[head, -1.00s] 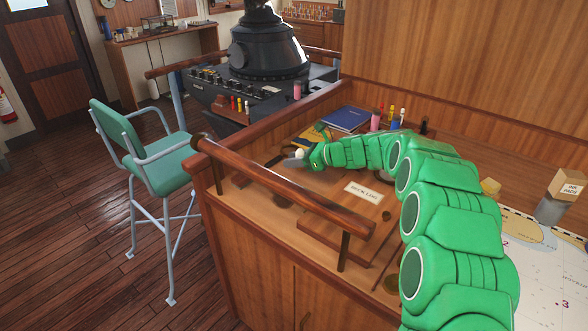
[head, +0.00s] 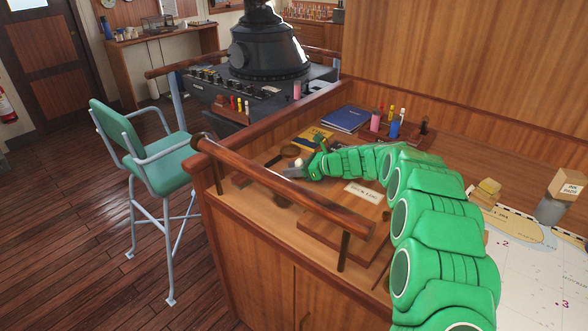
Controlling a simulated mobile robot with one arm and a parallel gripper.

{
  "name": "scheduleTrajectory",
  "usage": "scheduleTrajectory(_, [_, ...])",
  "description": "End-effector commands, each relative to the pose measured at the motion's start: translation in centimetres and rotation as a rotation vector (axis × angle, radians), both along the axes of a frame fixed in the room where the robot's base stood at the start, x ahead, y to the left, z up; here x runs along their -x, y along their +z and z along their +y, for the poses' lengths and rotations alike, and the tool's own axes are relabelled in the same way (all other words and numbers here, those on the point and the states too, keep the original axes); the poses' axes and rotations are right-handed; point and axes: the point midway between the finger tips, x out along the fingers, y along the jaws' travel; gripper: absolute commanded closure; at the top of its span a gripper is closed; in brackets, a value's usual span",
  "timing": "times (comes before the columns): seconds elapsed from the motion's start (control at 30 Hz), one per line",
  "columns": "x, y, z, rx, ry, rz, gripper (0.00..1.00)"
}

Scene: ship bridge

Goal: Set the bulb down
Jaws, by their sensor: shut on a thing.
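A small white bulb (head: 299,162) shows at the tip of my green arm, over the wooden desk (head: 268,215). My gripper (head: 302,169) is shut on the bulb, just behind the wooden handrail and left of the deck log. The fingers are small in this view and partly hide the bulb. I cannot tell whether the bulb touches the desk top or is held above it.
A magnifying glass (head: 289,151) and a yellow booklet (head: 314,138) lie just beyond my gripper. A handrail (head: 285,188) runs along the front edge. A blue book (head: 345,118) lies farther back.

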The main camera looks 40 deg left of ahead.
Motion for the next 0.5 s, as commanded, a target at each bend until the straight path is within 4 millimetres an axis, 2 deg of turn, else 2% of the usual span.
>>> scheduleTrajectory(0.03, [0.00,-0.12,0.00,0.000,0.000,0.000,0.65])
scheduleTrajectory(0.2, [0.00,-0.06,0.01,0.000,0.000,0.000,0.41])
scheduleTrajectory(0.5, [0.00,0.09,0.00,0.000,0.000,0.000,0.41])
